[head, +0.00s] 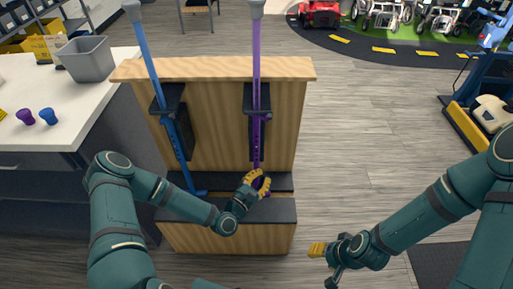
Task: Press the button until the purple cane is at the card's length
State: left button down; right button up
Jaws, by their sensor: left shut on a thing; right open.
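The purple cane (256,50) stands upright in a black holder on the right side of a wooden stand (215,120). It has a grey top end and a row of holes low on its shaft; its button cannot be made out. My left gripper (261,184), with yellow fingers, is shut on the lower part of the purple cane, near the stand's black shelf. The fingers partly hide the cane's lower end. My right gripper (317,249) is open and empty over the floor, right of the stand. I cannot make out a card.
A blue cane (148,60) leans in the stand's left holder. A white table (95,95) at left bears a grey bin (86,59) and purple and blue pieces. The floor (365,130) right of the stand is clear.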

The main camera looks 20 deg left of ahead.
aim_at(257, 147)
pick_arm(q)
jog(key=w+a+b, duration=0.1)
jog(key=w+a, duration=0.1)
jog(key=w, duration=0.6)
jog(key=shift+w+a+b, duration=0.15)
jog(key=shift+a+b, duration=0.1)
jog(key=shift+b, duration=0.1)
jog(key=shift+w, duration=0.1)
dwell(1.2)
jog(key=shift+w+a, duration=0.1)
jog(key=shift+w, duration=0.2)
jog(key=shift+w+a+r, duration=0.1)
jog(key=shift+w+a, duration=0.15)
jog(key=shift+w, duration=0.35)
dwell(1.1)
jog(key=shift+s, duration=0.1)
jog(key=shift+s+d, duration=0.35)
jog(key=shift+s, duration=0.5)
